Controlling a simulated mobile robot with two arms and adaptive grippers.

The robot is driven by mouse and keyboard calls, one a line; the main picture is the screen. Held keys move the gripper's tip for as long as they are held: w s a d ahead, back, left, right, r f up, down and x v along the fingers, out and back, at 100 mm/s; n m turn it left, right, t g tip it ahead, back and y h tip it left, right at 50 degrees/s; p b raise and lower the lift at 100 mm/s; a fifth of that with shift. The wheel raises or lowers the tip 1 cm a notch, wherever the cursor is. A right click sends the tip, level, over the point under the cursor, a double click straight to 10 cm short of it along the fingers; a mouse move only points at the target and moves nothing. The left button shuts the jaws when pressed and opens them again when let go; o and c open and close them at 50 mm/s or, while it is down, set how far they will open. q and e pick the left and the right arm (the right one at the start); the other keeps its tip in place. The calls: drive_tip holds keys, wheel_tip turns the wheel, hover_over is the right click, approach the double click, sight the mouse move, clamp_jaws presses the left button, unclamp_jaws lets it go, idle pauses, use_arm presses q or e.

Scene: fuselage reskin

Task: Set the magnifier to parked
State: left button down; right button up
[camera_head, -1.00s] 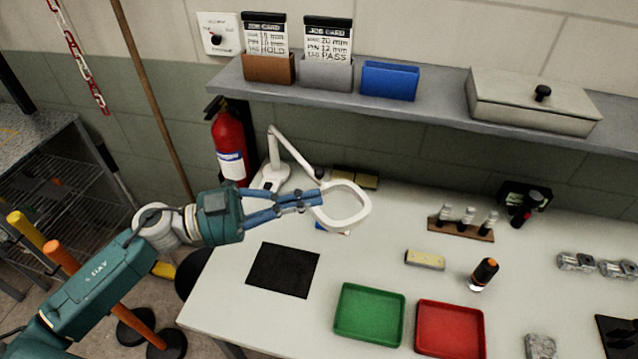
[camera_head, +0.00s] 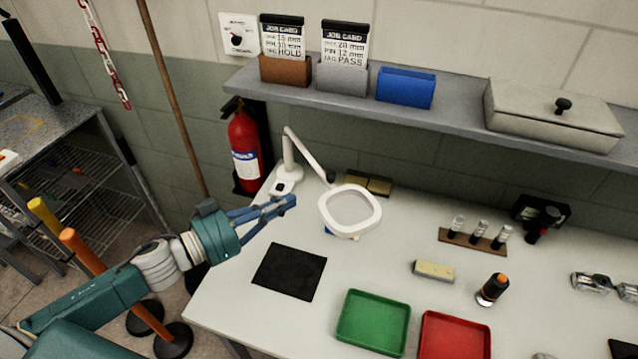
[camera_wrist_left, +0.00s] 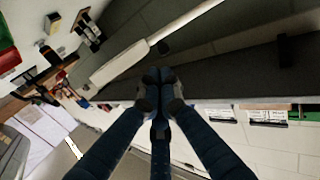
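The magnifier is a white lamp with a base (camera_head: 285,186) at the back left of the bench. Its jointed arm (camera_head: 308,153) rises from the base and bends down to the right. Its ring-shaped head (camera_head: 350,227) hangs over the bench, right of the base. My left gripper (camera_head: 293,201) is left of the ring, apart from it, with its blue fingers pointing right towards it. In the left wrist view its fingertips (camera_wrist_left: 160,90) meet with nothing seen between them. A white bar (camera_wrist_left: 150,42) there may be the magnifier's arm. My right gripper is not in view.
A black mat (camera_head: 289,272), a green tray (camera_head: 373,322) and a red tray (camera_head: 453,340) lie in front of the ring. A yellow block (camera_head: 433,271) and an orange-topped bottle (camera_head: 492,290) stand to the right. A shelf (camera_head: 440,112) runs above; a fire extinguisher (camera_head: 243,150) hangs behind left.

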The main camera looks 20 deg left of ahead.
sight(331, 180)
use_arm(q)
drive_tip(key=p+x, duration=0.1)
drive_tip(key=x, duration=0.3)
drive_tip(key=p+x, duration=0.1)
drive_tip(key=x, duration=0.3)
drive_tip(key=shift+r+p, duration=0.2)
drive_tip(key=shift+p, duration=0.1)
drive_tip(key=shift+w+d+f, duration=0.2)
drive_tip(key=shift+w+d, duration=0.15)
drive_tip(key=shift+w, duration=0.1)
drive_tip(key=shift+w+d, duration=0.1)
drive_tip(key=w+d+n+t+y+b, duration=0.1)
drive_tip(key=w+d+n+y+b, duration=0.1)
drive_tip(key=w+d, duration=0.3)
drive_tip(key=w+d+n+t+y+b, duration=0.2)
drive_tip(key=w+d+y, duration=0.2)
drive_tip(key=w, duration=0.6)
drive_tip(key=shift+d+r+n, duration=0.3)
drive_tip(key=shift+d, duration=0.25)
